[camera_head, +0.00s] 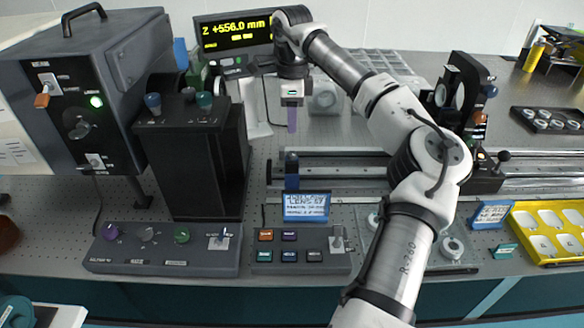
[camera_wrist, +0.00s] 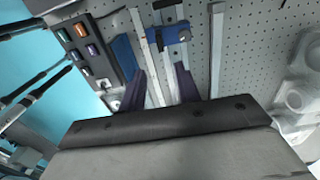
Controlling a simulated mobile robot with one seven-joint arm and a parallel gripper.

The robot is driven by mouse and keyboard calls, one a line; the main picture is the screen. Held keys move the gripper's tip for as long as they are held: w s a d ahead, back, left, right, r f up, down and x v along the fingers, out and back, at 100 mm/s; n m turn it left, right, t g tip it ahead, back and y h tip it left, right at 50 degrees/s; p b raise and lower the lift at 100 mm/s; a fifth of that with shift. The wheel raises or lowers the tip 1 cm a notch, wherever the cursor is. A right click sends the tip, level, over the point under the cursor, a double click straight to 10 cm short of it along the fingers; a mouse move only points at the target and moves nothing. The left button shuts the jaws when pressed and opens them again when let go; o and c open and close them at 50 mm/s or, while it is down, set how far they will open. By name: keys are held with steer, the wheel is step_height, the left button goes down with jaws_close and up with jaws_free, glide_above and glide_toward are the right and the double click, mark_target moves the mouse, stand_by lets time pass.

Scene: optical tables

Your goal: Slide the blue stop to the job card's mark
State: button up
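The blue stop (camera_head: 291,171) sits at the left end of the rail (camera_head: 340,158) on the perforated table. In the wrist view the blue stop (camera_wrist: 170,35) lies across the rail, ahead of my fingers. The job card (camera_head: 306,206) is a blue-framed display with small text headed "LENS 57"; its mark is too small to read. My gripper (camera_head: 292,120) points down above and behind the stop, touching nothing. In the wrist view my gripper (camera_wrist: 161,70) shows two purple fingers spread apart with nothing between them.
Button box (camera_head: 300,250) and knob panel (camera_head: 165,248) stand at the front. A black housing (camera_head: 192,155) rises left of the rail. The display (camera_head: 233,32) reads Z +556.0 mm. Optic mounts (camera_head: 462,95) stand right of my arm; a yellow tray (camera_head: 548,232) lies at right.

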mark_target(292, 163)
step_height(292, 163, down, 13)
steer(key=p, duration=0.3)
steer(key=shift+s, duration=0.1)
steer(key=shift+c, duration=0.2)
jaws_close()
